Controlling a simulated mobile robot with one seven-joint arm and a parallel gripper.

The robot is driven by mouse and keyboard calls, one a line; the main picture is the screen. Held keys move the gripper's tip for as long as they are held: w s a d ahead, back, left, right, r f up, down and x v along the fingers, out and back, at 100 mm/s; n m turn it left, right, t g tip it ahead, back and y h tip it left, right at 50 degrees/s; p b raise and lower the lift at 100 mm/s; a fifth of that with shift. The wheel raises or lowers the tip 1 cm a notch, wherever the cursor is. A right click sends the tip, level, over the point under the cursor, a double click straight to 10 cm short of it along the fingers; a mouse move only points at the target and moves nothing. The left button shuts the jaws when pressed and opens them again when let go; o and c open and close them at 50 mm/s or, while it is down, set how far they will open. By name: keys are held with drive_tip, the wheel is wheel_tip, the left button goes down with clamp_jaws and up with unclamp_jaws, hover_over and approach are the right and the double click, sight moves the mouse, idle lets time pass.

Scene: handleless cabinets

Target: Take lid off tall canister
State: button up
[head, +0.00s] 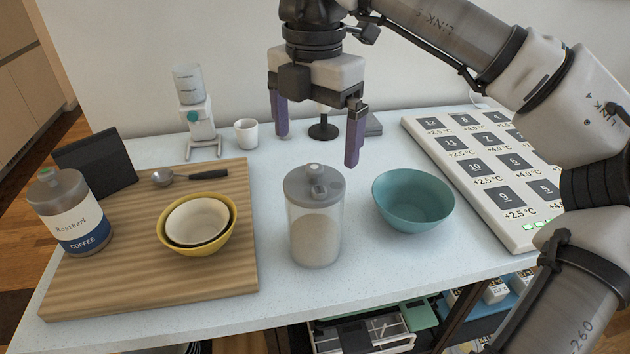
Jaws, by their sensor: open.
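A tall clear canister (316,236) stands upright on the pale countertop, part filled with a beige content. Its grey lid (313,186) with a raised knob sits on top. My gripper (318,150) hangs above and behind the canister in the head view, its two purple fingers pointing down and spread wide apart. It is open and holds nothing. The fingers appear apart from the lid, though the exact height above it is hard to tell.
A teal bowl (413,200) stands close right of the canister. A wooden board (110,290) at left carries nested bowls (197,222), a coffee jar (72,212) and a spoon (190,176). A white mug (246,133) and grinder (197,118) stand behind. A numbered panel (500,165) lies right.

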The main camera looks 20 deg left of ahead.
sight(316, 166)
wheel_tip(316, 166, down, 3)
drive_tip(key=shift+r, duration=0.2)
drive_tip(key=shift+w+a+f+p, duration=0.15)
drive_tip(key=shift+f+p, duration=0.1)
drive_tip(key=shift+f, duration=0.6)
drive_tip(key=shift+w+d+f+p, duration=0.1)
drive_tip(key=shift+f+p, duration=0.15)
drive_tip(key=shift+f, duration=0.6)
drive_tip(key=shift+w+a+f+p, duration=0.15)
drive_tip(key=shift+f+p, duration=0.1)
drive_tip(key=shift+f, duration=0.6)
drive_tip(key=shift+d, duration=0.1)
drive_tip(key=c, duration=0.9)
